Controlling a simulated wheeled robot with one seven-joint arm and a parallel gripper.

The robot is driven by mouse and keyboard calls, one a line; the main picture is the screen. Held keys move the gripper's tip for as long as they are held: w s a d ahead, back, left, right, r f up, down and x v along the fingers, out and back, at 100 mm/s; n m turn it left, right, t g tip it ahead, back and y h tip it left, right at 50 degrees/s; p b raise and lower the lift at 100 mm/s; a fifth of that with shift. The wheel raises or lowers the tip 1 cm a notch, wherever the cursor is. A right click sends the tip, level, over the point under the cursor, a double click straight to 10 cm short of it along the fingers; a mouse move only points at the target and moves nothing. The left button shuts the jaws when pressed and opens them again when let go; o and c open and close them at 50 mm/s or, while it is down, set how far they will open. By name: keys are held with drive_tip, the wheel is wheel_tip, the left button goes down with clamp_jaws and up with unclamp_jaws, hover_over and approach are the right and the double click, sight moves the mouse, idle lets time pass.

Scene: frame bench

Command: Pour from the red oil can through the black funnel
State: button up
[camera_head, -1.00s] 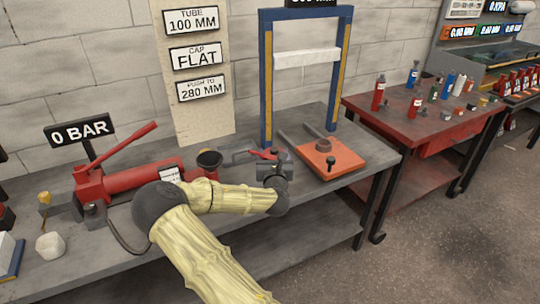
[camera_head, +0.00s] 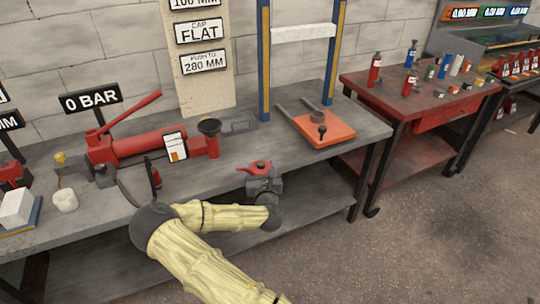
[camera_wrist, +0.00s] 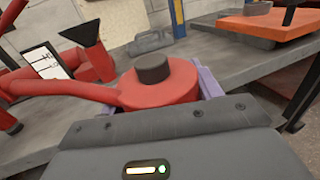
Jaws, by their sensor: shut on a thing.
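The red oil can (camera_head: 258,166) has a dark cap and a thin red spout pointing left. My gripper (camera_head: 263,180) is shut on it and holds it upright in front of the bench edge. In the wrist view the can (camera_wrist: 172,84) sits between the jaws, its spout reaching to the left edge. The black funnel (camera_head: 209,126) stands in the right end of the red pump (camera_head: 140,143), behind and left of the can. The funnel also shows in the wrist view (camera_wrist: 81,34), beyond the spout and apart from it.
A "0 BAR" sign (camera_head: 91,101) stands behind the pump. A blue press frame (camera_head: 264,65) with an orange plate (camera_head: 324,130) stands to the right. The bench front (camera_head: 215,170) is mostly clear. A red table (camera_head: 400,97) with bottles stands farther right.

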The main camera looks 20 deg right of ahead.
drive_tip(key=s+a+f+n+y, duration=0.1)
drive_tip(key=s+a+f+y, duration=0.1)
drive_tip(key=a+f, duration=0.3)
drive_tip(key=s+a+f+n+y, duration=0.2)
drive_tip(key=a+f, duration=0.4)
drive_tip(key=f, duration=0.5)
drive_tip(key=shift+s+t+y, duration=0.3)
drive_tip(key=shift+s, duration=0.45)
drive_tip(key=shift+a, duration=0.15)
